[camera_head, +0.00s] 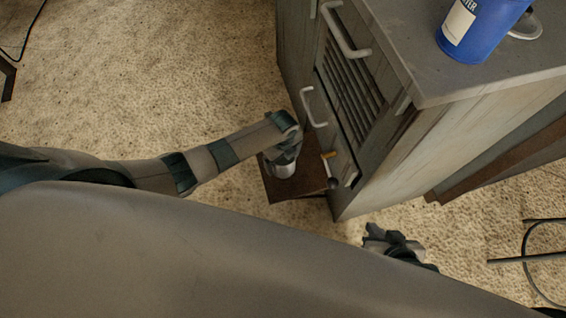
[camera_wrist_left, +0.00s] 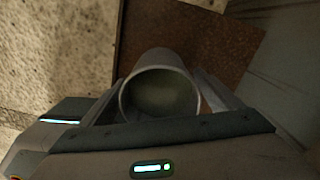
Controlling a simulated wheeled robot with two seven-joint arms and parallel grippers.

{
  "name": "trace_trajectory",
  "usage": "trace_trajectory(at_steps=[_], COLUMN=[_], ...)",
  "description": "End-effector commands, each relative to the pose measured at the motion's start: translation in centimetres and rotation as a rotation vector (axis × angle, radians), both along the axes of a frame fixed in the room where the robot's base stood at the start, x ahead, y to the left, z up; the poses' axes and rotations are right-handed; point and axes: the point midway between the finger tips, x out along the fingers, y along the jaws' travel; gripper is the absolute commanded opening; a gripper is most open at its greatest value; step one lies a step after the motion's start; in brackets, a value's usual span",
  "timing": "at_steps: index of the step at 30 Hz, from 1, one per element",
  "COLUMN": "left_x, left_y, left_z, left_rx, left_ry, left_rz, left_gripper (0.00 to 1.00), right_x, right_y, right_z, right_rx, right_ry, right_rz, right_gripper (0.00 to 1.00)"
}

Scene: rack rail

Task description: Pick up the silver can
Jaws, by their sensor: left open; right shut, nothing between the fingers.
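The silver can (camera_head: 281,169) stands on a small brown surface (camera_head: 279,191) at the front of the grey cabinet. In the left wrist view the can (camera_wrist_left: 160,68) shows its round end, with its greenish-grey inside visible. My left gripper (camera_head: 286,147) is over the can, open, and partly hides it. In the left wrist view its fingers (camera_wrist_left: 168,100) lie on either side of the can; I cannot tell whether they touch it. My right gripper (camera_head: 392,240) is shut and empty, low and to the right, partly hidden by my own body.
The grey cabinet (camera_head: 450,135) with pale handles rises right beside the can. A blue container (camera_head: 480,28) stands on its top. A small orange-tipped item (camera_head: 328,155) is close to the can's right.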

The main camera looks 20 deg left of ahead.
Motion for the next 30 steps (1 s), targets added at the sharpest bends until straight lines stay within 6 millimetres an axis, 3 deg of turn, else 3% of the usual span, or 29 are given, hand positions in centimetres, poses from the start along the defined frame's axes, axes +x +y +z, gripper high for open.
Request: trace_trajectory(at_steps=[3,17,18,24,27,30], left_x=[0.01,0.03,0.04,0.03,0.12,0.12], left_y=[0.07,0.05,0.06,0.05,0.03,0.03], left_z=[-0.88,-0.88,-0.88,-0.87,-0.79,-0.79], left_rx=[0.001,0.001,0.001,0.001,0.000,0.000], left_ry=[0.000,-0.001,-0.001,-0.001,-0.002,-0.002], left_rz=[0.001,0.000,0.000,0.000,0.000,0.000], left_gripper=[0.85,0.85,0.83,0.35,0.16,0.16], right_x=[0.10,-0.36,-0.37,-0.34,-0.28,-0.16], right_y=[0.51,0.66,0.63,0.51,0.45,0.42], right_z=[0.08,0.14,0.13,0.11,0.15,0.19], right_rx=[0.016,0.017,0.017,0.014,0.013,0.013], right_ry=[-0.018,-0.017,-0.016,-0.015,-0.016,-0.018], right_rz=[0.003,0.010,0.010,0.009,0.008,0.007], right_gripper=[0.00,0.00,0.00,0.00,0.00,0.00])
